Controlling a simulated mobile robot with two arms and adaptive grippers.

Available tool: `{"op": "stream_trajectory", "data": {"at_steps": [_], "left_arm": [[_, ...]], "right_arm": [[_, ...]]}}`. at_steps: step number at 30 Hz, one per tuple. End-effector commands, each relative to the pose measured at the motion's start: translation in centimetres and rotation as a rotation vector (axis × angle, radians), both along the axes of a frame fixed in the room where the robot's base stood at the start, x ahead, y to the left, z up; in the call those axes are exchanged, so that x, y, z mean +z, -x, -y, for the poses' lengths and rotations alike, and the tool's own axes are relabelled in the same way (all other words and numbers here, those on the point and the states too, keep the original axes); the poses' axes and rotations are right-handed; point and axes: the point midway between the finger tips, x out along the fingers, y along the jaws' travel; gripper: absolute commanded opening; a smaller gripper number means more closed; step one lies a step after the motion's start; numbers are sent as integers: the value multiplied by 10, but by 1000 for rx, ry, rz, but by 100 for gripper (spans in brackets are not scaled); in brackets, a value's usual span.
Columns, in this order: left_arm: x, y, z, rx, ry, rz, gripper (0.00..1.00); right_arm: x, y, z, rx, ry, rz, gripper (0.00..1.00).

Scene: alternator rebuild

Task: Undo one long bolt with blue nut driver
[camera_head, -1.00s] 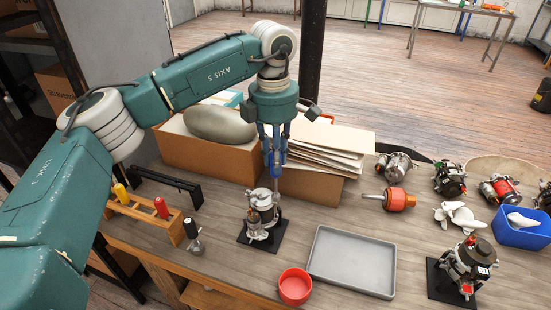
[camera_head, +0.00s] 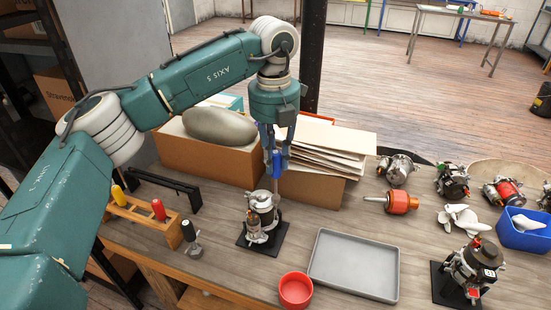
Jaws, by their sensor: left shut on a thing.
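My left gripper (camera_head: 277,146) points straight down and is shut on the blue nut driver (camera_head: 276,162). The driver stands upright, its shaft reaching down to the top of the alternator (camera_head: 262,203). The alternator sits on a black base plate (camera_head: 277,239) on the bench. The long bolt's head is too small to make out, and I cannot tell whether the driver tip is seated on it. My right gripper does not show.
A wooden rack (camera_head: 148,220) holds yellow and red-handled drivers. A black-handled tool (camera_head: 190,235) stands beside it. A red bowl (camera_head: 295,288) and empty grey tray (camera_head: 354,265) lie in front. Boxes (camera_head: 207,160) stand behind. A second alternator (camera_head: 470,268) is at right.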

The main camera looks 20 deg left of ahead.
Motion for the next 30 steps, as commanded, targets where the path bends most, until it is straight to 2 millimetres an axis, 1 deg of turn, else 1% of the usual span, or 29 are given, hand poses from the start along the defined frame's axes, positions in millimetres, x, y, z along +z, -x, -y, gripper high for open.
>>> {"op": "stream_trajectory", "data": {"at_steps": [2, 5, 8, 27, 30], "left_arm": [[0, 0, 0, 2, 0, 1, 0], [-1, 0, 0, 67, 0, 1, 0], [-2, 0, 1, 229, 1, 1, 0], [-2, -1, 2, 1384, 1, 1, 0], [-1, -1, 2, 1509, 1, 0, 0]], "right_arm": [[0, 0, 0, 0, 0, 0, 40], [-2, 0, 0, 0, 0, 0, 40], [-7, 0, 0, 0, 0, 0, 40], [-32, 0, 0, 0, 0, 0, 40], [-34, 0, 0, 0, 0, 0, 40]]}}
